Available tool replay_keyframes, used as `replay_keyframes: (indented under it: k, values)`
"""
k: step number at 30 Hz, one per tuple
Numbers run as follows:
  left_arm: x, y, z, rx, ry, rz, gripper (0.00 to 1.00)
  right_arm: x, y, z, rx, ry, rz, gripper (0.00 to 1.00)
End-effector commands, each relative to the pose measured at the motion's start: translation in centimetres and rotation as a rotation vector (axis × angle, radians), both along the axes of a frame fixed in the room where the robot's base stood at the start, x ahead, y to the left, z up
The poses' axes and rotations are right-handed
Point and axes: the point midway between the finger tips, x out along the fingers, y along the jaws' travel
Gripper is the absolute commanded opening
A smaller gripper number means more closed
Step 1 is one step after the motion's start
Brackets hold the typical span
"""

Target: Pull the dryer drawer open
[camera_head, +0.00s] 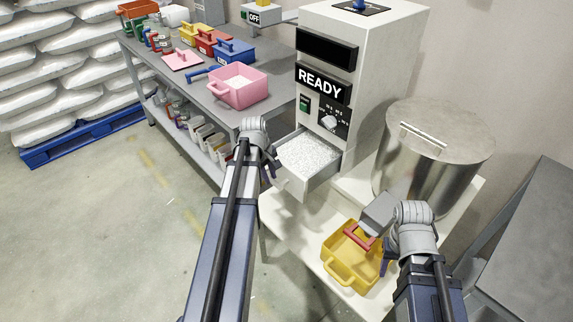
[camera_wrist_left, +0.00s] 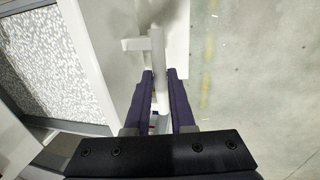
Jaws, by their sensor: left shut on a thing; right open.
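The white dryer (camera_head: 367,75) stands at the back with a READY display. Its drawer (camera_head: 318,184) is pulled out toward me, and white granules lie inside it. In the left wrist view the open drawer (camera_wrist_left: 102,45) is at the left. My left gripper (camera_head: 270,172) is at the drawer's front. In the left wrist view the fingers (camera_wrist_left: 160,78) are shut on the white drawer handle (camera_wrist_left: 157,48). My right gripper (camera_head: 386,258) is open beside a yellow tub (camera_head: 346,272); its fingers are mostly hidden.
A grey piece with a red handle (camera_head: 358,239) is over the yellow tub. A lidded metal drum (camera_head: 433,150) stands right of the dryer. A grey bench (camera_head: 190,85) at the left holds a pink tub (camera_head: 238,93) and coloured boxes.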

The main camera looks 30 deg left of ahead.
Motion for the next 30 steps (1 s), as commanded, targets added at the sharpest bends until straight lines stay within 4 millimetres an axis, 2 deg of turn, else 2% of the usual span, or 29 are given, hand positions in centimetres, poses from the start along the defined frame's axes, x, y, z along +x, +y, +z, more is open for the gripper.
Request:
replay_keyframes:
  k: [1,3,9,24,25,30]
  values:
    - [-1.6,0.3,0.0,-0.001,0.002,0.003,0.00,0.0,0.0,0.0,0.000,0.000,0.000,0.50]
    - [-2.7,0.8,0.0,-0.001,0.002,0.004,0.00,0.0,0.0,0.0,0.000,0.000,0.000,0.50]
    - [-4.8,1.6,0.0,-0.002,0.003,0.002,0.00,0.0,0.0,0.0,0.000,0.000,0.000,0.50]
    - [-5.5,2.0,0.0,-0.001,0.003,0.000,0.00,0.0,0.0,0.0,0.000,0.000,0.000,0.50]
    - [-5.5,2.0,0.0,-0.001,0.003,0.000,0.24,0.0,0.0,0.0,0.000,0.000,0.000,0.50]
    - [-5.4,2.0,0.0,-0.002,0.002,0.000,0.44,0.0,0.0,0.0,0.000,0.000,0.000,0.50]
